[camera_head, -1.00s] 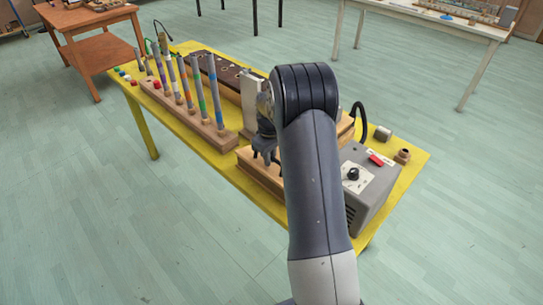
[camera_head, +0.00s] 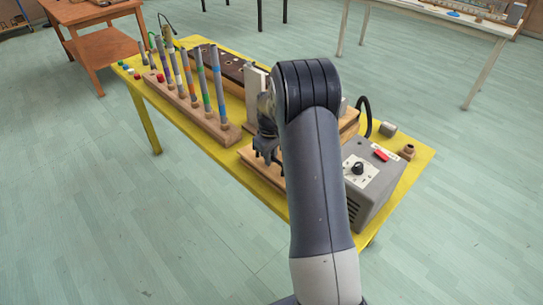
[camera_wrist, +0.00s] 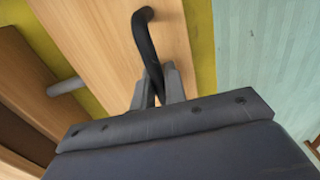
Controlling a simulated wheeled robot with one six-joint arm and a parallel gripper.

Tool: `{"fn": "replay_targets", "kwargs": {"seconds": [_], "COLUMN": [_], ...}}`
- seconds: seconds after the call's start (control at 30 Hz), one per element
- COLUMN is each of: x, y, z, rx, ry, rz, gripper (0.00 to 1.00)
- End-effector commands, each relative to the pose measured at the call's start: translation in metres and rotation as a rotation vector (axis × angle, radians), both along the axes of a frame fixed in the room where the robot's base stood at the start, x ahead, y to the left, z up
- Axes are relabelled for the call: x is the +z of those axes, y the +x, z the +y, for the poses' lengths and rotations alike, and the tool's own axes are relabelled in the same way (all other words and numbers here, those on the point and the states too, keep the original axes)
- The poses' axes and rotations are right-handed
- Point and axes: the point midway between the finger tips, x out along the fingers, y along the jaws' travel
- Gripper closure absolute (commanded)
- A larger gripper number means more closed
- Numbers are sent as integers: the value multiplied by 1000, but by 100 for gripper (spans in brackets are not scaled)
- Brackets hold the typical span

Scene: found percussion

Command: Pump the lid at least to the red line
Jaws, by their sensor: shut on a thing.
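My gripper (camera_wrist: 158,88) is shut on a black bent handle (camera_wrist: 145,35) in the wrist view. The handle stands over a pale wooden board (camera_wrist: 95,40), which looks like the lid. In the head view my gripper (camera_head: 268,150) points down at the pale wooden box (camera_head: 262,172) on the yellow table. My arm hides much of this box. I cannot make out the red line or how high the lid stands.
A grey control box (camera_head: 372,190) with a dial and red switch stands right of my arm. A wooden rack (camera_head: 215,127) of coloured tubes stands to the left. The yellow table (camera_head: 408,185) is crowded; the floor (camera_head: 120,240) around it is clear.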

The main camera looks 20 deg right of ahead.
Motion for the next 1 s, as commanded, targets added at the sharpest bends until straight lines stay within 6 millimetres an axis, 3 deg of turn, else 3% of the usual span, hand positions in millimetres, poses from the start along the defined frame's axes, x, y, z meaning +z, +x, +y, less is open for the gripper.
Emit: {"fn": "replay_targets", "kwargs": {"seconds": [0.13,0.43,0.8,1.0], "x": [-12,-12,8,9], "y": [-3,-3,1,1], "z": [6,7,-2,-4], "rx": [0,0,0,1], "ry": [4,4,3,3], "rz": [5,5,5,4], "gripper": [100,100,100,100]}}
